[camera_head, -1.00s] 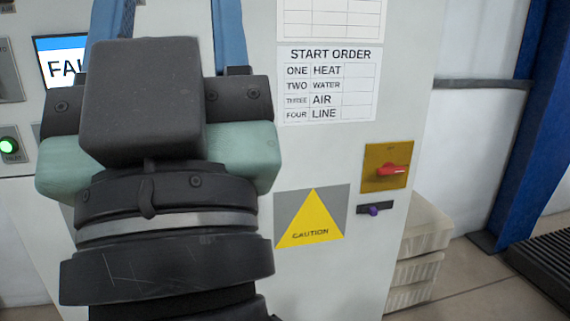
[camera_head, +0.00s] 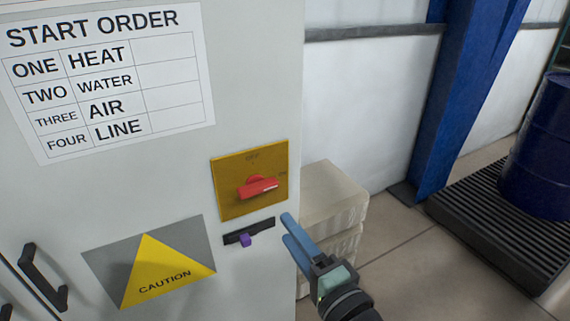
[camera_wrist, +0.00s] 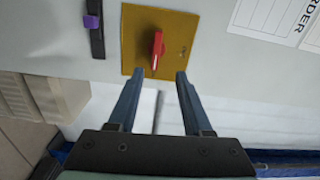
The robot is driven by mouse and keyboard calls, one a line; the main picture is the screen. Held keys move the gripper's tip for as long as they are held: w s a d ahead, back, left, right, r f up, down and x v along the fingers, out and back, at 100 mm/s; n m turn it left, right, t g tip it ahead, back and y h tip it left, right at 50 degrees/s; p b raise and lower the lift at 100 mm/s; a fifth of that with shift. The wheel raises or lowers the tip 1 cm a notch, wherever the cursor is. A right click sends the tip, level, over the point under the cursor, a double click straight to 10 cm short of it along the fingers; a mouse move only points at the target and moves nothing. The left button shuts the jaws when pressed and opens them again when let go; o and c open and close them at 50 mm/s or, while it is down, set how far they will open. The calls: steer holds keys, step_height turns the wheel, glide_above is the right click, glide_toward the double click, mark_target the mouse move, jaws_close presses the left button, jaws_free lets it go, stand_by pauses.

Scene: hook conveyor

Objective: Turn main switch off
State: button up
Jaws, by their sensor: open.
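The main switch is a red rotary handle (camera_head: 258,188) on a yellow plate (camera_head: 225,201) on the light grey cabinet front. In the head view the handle lies roughly level, tilted slightly up to the right. In the wrist view the red handle (camera_wrist: 157,50) is ahead of the gap between the open fingers of my gripper (camera_wrist: 153,75). The fingers do not visibly touch the handle.
A black slot with a purple slider (camera_head: 246,240) is just below the plate. A caution sign (camera_head: 155,272) and a start order sheet (camera_head: 105,80) are on the cabinet. Pale stacked crates (camera_head: 335,200) stand beside it. A blue post (camera_head: 455,100) and drum (camera_head: 540,150) are at right.

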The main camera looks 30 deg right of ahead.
mark_target(261, 191)
steer(key=shift+m, duration=0.3)
steer(key=w+p, duration=0.1)
steer(key=w, duration=0.4)
steer(key=w+p, duration=0.1)
steer(key=w, duration=0.5)
steer(key=shift+f+p, duration=0.2)
steer(key=shift+p, duration=0.1)
steer(key=shift+w+f, duration=0.1)
steer(key=shift+w, duration=0.65)
jaws_close()
